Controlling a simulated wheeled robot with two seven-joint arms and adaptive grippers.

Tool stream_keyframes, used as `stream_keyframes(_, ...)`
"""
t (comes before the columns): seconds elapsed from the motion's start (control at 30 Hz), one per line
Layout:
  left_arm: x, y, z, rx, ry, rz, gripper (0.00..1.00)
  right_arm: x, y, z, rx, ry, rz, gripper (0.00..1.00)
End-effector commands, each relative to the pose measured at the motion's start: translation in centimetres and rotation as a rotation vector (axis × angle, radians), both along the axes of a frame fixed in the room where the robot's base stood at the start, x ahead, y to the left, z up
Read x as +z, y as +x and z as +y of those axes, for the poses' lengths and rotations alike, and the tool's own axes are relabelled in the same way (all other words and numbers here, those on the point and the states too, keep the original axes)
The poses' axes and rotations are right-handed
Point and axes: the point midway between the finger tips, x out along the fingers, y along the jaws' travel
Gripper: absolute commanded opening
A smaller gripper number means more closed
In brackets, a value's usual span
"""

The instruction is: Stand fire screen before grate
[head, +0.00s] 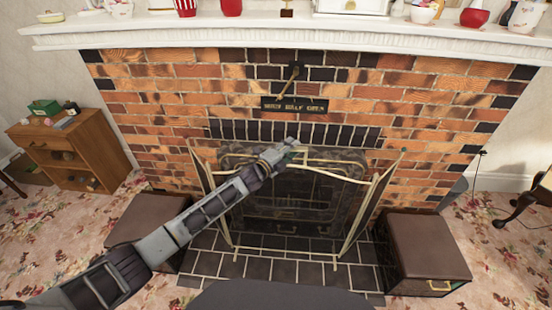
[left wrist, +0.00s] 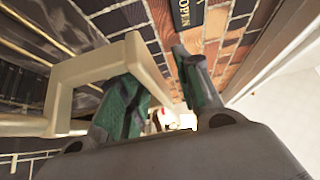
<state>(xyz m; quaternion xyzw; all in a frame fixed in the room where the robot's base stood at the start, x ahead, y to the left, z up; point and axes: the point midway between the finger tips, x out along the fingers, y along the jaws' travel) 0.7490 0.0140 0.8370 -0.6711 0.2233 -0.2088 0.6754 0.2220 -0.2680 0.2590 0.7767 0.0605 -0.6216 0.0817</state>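The fire screen (head: 370,207) is a folding mesh screen in a thin gold frame. It stands upright on the dark hearth tiles before the grate (head: 290,195), which shows through the mesh. Its side wings angle outward. My left gripper (head: 292,147) is at the top of the screen, near the middle, and my arm hides part of it. In the left wrist view a pale gold bar of the screen (left wrist: 92,60) runs close by the fingers. The fingers (left wrist: 160,88) are apart, with a gap between them. My right gripper is not in view.
Brown boxes flank the hearth, one at right (head: 425,245) and one at left (head: 140,215) partly behind my arm. The mantel (head: 300,35) above holds crockery. A wooden cabinet (head: 75,150) stands at left, a chair (head: 525,200) at right.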

Motion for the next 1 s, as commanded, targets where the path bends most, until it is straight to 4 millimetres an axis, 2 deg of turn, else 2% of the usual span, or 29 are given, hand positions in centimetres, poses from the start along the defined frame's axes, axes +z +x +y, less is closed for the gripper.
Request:
stream_keyframes(0.27, 0.1, -1.7, 1.3, 0.001, 0.000, -0.001, 0.34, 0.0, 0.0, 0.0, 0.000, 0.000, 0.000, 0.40)
stream_keyframes(1.0, 0.4, -7.8, 5.6, -0.001, -0.002, -0.003, 0.34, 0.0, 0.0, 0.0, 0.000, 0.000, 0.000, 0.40)
